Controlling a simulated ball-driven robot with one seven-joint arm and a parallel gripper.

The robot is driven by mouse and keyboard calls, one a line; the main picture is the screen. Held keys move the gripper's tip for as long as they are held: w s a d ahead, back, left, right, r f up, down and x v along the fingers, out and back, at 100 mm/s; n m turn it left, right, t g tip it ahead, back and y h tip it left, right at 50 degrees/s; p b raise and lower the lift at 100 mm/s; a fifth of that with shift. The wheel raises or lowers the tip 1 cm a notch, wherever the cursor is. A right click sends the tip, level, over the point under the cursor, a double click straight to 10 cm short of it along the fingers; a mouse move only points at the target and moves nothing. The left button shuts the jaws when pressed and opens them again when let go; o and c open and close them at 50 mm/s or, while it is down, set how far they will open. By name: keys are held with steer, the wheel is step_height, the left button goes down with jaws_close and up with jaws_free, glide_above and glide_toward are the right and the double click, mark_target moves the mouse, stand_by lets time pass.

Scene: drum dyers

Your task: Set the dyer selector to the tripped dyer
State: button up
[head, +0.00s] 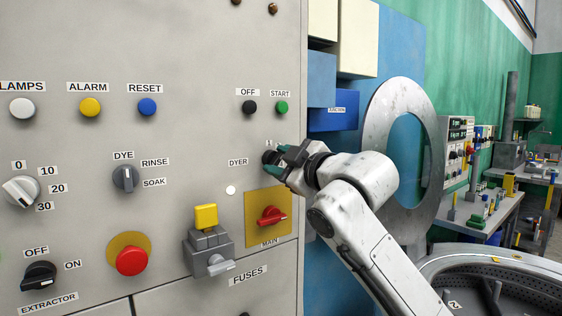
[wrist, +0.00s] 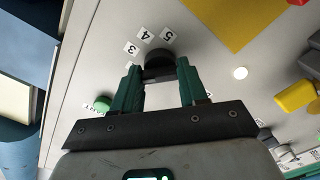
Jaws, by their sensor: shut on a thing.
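The dyer selector is a black round knob (head: 268,157) at the right side of the grey panel, beside the DYER label (head: 238,162). My gripper (head: 280,162) reaches in from the right and is shut on the knob. In the wrist view the knob (wrist: 158,60) sits between the two green fingers of my gripper (wrist: 159,78). Number labels 3, 4 and 5 (wrist: 147,34) show around it, turned over. The knob's pointer is hidden, so I cannot tell its setting. Which dyer is tripped does not show.
Close by are the black OFF button (head: 249,107), green START button (head: 281,107), a white round spot (head: 230,190) and the red MAIN switch (head: 271,216) on a yellow plate. The grey fuse switch (head: 209,250) juts out lower left. A large metal ring (head: 428,120) stands right.

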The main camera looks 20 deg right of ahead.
steer(key=m+p, duration=0.2)
steer(key=m, duration=0.2)
steer(key=shift+a+m+p, duration=0.1)
steer(key=shift+m+p, duration=0.2)
steer(key=shift+p, duration=0.1)
steer(key=m+p, duration=0.2)
steer(key=m, duration=0.1)
steer(key=shift+m, duration=0.3)
steer(key=m+p, duration=0.2)
steer(key=m, duration=0.1)
steer(key=shift+p, duration=0.4)
steer(key=shift+m+p, duration=1.1)
steer(key=shift+m, duration=1)
steer(key=o, duration=1.1)
steer(key=shift+c, duration=0.2)
